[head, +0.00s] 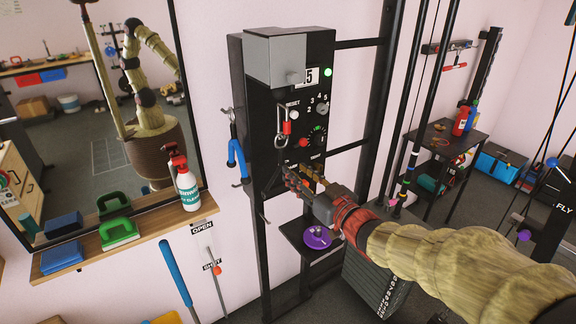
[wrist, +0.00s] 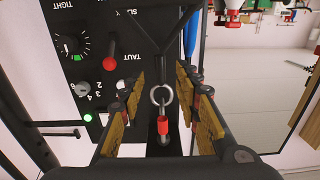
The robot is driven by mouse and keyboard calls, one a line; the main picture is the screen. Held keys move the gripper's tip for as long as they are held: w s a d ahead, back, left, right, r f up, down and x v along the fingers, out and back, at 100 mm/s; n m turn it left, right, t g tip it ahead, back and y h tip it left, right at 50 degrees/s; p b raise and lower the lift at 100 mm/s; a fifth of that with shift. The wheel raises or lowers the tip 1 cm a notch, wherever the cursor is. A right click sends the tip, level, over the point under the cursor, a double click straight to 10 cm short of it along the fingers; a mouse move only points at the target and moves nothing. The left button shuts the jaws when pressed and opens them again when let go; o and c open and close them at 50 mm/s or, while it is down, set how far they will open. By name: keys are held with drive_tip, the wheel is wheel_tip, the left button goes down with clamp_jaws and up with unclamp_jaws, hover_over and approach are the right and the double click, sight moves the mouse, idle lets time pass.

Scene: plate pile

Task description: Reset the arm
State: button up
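My gripper (head: 297,178) is in front of the lower part of a black wall-mounted control box (head: 255,110). In the wrist view my gripper (wrist: 160,82) is open, with its yellow-padded fingers apart. A metal ring and a clip with a red sleeve (wrist: 163,125) show between the fingers in that view; I cannot tell how deep they lie, and no grip on them shows. In the head view a hanging metal clip (head: 281,133) with a red part is on the box front, above the gripper. A red-tipped lever (wrist: 110,63) and a dial (wrist: 70,45) are on the panel.
A wooden shelf (head: 160,221) under a mirror holds a spray bottle (head: 187,188) and green and blue blocks. A blue-handled clip (head: 236,157) hangs left of the box. A purple disc (head: 317,237) lies on a small black shelf below. Black posts and cables stand right.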

drive_tip(key=s+d+f+m+g+h, duration=0.25)
drive_tip(key=d+f+h, duration=0.45)
drive_tip(key=d+f, duration=0.4)
drive_tip(key=s+d+f+m+g+h, duration=0.2)
drive_tip(key=s+d+f+g+h, duration=0.15)
drive_tip(key=s+d, duration=0.45)
drive_tip(key=s+a+r+m+g, duration=0.1)
drive_tip(key=s+r, duration=0.2)
drive_tip(key=s, duration=0.8)
drive_tip(key=s+a+r+m+g, duration=0.1)
drive_tip(key=s+r, duration=0.3)
drive_tip(key=s, duration=0.8)
drive_tip(key=shift+s+a+r+g, duration=0.2)
drive_tip(key=shift+s+r+g, duration=0.05)
drive_tip(key=shift+g, duration=0.45)
drive_tip(key=shift+y, duration=0.25)
